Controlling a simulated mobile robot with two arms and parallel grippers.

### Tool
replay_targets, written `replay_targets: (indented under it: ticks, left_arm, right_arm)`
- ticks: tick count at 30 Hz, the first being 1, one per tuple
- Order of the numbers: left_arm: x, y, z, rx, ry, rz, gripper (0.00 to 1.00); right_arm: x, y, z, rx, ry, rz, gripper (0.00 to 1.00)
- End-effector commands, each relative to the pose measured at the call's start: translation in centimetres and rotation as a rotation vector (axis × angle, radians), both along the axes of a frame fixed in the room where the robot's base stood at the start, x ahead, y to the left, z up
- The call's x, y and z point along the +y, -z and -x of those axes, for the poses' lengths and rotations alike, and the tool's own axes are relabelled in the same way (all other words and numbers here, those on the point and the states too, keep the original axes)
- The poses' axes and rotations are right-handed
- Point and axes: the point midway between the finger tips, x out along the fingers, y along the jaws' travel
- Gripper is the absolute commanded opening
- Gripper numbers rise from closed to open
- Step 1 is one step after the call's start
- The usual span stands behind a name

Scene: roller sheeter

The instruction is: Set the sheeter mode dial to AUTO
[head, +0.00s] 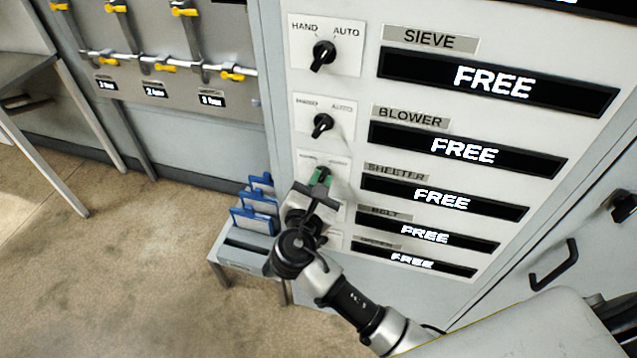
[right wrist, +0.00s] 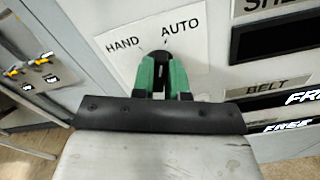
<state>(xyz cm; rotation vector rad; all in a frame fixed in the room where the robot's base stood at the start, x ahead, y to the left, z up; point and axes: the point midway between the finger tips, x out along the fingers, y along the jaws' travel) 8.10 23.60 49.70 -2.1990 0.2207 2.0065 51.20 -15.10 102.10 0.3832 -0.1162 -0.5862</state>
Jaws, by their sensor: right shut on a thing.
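The sheeter mode dial sits on a white plate (right wrist: 119,48) marked HAND on the left and AUTO on the right. The dark knob (right wrist: 163,57) of this dial is between the green fingertips of my right gripper (right wrist: 163,75) in the right wrist view. In the head view my right gripper (head: 320,177) reaches up to the panel at the SHEETER row and is shut on the knob. The fingers cover most of the knob, so I cannot tell where its pointer stands. The SHEETER display (head: 443,197) reads FREE. My left gripper is not in view.
The SIEVE dial (head: 323,55) and BLOWER dial (head: 322,125) are above, close on the same panel. My right arm hides much of the lower dials. A rack with blue items (head: 254,222) stands left of the panel. Yellow-handled valves (head: 185,10) are at the upper left.

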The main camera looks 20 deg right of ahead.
Motion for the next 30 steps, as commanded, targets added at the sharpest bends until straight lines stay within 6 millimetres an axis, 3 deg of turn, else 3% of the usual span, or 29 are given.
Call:
replay_targets:
  ticks: [9,25,26,30]
  left_arm:
    - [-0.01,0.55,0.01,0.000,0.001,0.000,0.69]
    - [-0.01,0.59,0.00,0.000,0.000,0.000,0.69]
    - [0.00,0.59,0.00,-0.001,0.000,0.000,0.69]
    - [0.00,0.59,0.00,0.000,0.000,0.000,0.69]
  right_arm:
    - [-0.08,0.04,0.06,-0.069,0.002,-0.099,0.00]
    - [-0.10,-0.01,0.05,-0.084,0.001,-0.121,0.00]
    - [-0.10,-0.01,0.05,-0.084,0.001,-0.121,0.15]
    - [-0.09,0.00,0.05,-0.083,0.001,-0.120,0.37]
